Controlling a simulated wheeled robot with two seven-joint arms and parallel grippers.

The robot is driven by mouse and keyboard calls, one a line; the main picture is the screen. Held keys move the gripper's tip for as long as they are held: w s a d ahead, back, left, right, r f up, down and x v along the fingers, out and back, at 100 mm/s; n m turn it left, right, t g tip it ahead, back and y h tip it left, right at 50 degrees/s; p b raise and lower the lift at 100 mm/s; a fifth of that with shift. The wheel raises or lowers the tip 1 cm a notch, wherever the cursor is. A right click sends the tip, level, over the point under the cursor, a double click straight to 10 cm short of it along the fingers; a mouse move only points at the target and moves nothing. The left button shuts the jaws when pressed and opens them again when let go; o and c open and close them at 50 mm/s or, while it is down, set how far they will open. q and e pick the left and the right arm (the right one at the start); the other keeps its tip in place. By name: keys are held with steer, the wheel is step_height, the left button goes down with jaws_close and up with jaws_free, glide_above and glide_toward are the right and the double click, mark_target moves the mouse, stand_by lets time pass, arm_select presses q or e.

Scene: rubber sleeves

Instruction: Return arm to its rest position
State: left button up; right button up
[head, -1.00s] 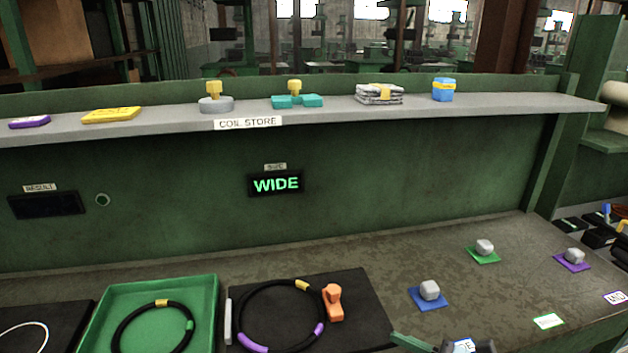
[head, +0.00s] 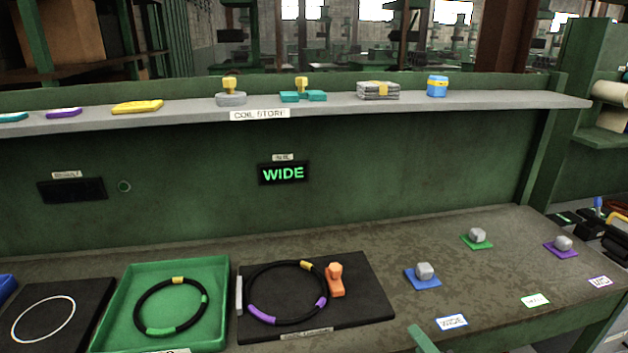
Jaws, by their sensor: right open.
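My right gripper (head: 424,340) shows only as a short green part at the bottom edge, right of centre. The rest of it is cut off by the frame. It is apart from the things on the bench, and I see nothing held in it. My left gripper is not in view. A smaller banded ring (head: 140,308) lies in a green tray (head: 215,275).
An orange piece (head: 335,282) stands beside the larger ring. Grey knobs sit on blue (head: 423,282), green (head: 478,240) and purple (head: 561,250) mats. A shelf (head: 190,112) with several items runs along the back. The display (head: 284,173) reads WIDE. Bench space between board and mats is bare.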

steer(key=s+d+f+m+g+h, duration=0.1)
steer(key=s+f+m+g, duration=0.25)
steer(key=s+m, duration=0.4)
steer(key=s+d+f+m+g+h, duration=0.1)
steer(key=s+f+m+g+h, duration=0.1)
steer(key=s+m+g, duration=0.45)
steer(key=s+d+f+m+g+h, duration=0.1)
steer(key=s+f+m+g, duration=0.15)
steer(key=s+m, duration=0.55)
step_height(320, 180, down, 30)
steer(key=s+m+b, duration=0.1)
steer(key=s+b, duration=0.1)
steer(key=b, duration=0.2)
arm_select(q)
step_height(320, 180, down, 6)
steer(key=b, duration=0.2)
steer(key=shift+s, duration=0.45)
arm_select(e)
steer(key=s+d+f+g, duration=0.2)
steer(key=s+f, duration=1.3)
steer(key=shift+s+d+f, duration=0.15)
steer(key=shift+d+f, duration=0.05)
steer(key=shift+d, duration=0.1)
